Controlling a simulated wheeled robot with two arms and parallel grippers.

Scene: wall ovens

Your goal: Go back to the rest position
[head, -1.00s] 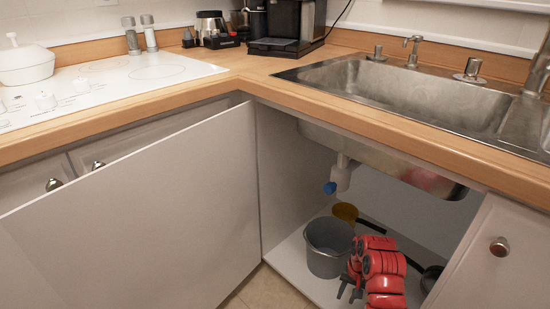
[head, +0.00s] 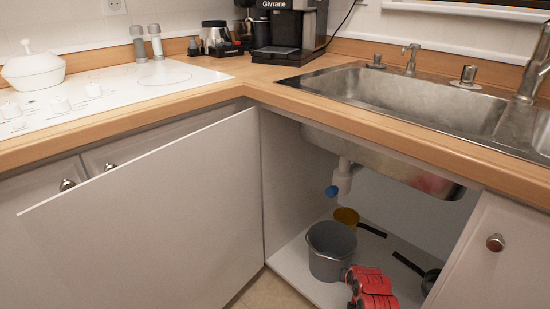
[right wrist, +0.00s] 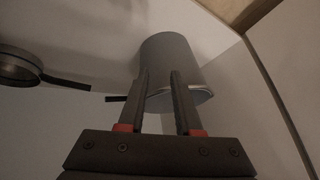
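My right arm (head: 372,287) is red and shows at the bottom of the head view, in front of the open cabinet under the sink. Its gripper is mostly cut off there. In the right wrist view my right gripper (right wrist: 160,73) has its two dark fingers apart with nothing held between them. The grey bucket (head: 330,250) stands on the cabinet floor. In the right wrist view the bucket (right wrist: 168,58) shows beyond the fingertips. My left gripper is in neither view.
An open cabinet door (head: 150,215) fills the left front. The wooden counter edge (head: 255,92) and sink (head: 410,95) are above the cabinet. A yellow item (head: 346,217) and a dark pan (head: 431,281) lie inside, and a drain pipe (head: 343,178) hangs down.

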